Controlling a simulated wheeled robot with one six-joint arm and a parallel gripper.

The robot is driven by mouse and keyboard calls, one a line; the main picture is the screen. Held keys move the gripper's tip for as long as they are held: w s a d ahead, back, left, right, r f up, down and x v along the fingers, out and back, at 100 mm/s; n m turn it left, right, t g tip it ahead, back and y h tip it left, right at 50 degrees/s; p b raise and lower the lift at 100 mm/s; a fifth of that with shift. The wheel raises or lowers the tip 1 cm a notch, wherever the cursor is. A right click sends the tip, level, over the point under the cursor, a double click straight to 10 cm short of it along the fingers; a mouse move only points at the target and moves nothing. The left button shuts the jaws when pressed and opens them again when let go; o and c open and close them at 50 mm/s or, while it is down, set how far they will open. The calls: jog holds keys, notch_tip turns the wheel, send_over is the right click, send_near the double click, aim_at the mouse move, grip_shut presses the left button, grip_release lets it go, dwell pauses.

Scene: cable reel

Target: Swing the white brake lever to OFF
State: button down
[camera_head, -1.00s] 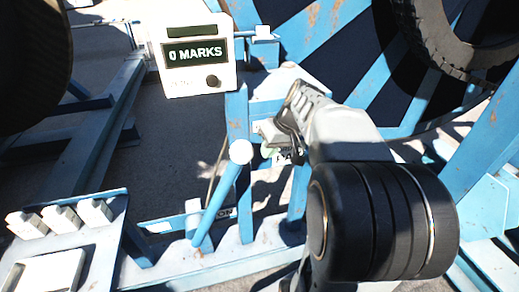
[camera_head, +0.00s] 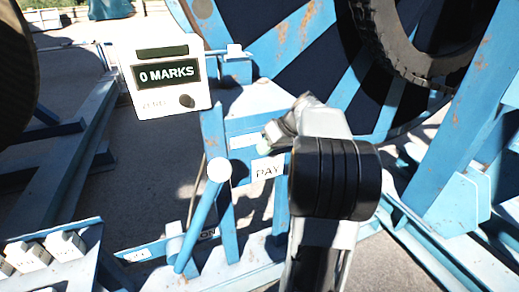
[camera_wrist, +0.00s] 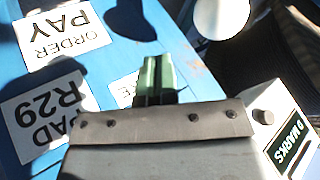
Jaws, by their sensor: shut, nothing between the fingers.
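The brake lever (camera_head: 200,222) is a blue bar with a white ball knob (camera_head: 219,170); it stands up from the blue frame and leans right at the top. A small plate partly reading "ON" (camera_head: 208,234) is by its lower part, partly hidden. My gripper (camera_head: 269,134) is up and to the right of the knob, apart from it in the picture. In the wrist view its green fingers (camera_wrist: 158,78) are together and empty, over blue metal with labels. A white rounded shape at the top of that view (camera_wrist: 222,18) looks like the knob.
A white counter box (camera_head: 165,75) reading "0 MARKS" stands behind the lever. A "PAY" label (camera_head: 268,169) hangs beside the blue post. The blue reel (camera_head: 290,45) fills the back right. White blocks (camera_head: 65,243) sit at the lower left.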

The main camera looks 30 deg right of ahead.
jog(key=w+a+f+p, duration=0.2)
jog(key=w+a+f, duration=0.1)
jog(key=a+f, duration=0.2)
jog(key=shift+a, duration=1.4)
jog(key=shift+w, duration=0.1)
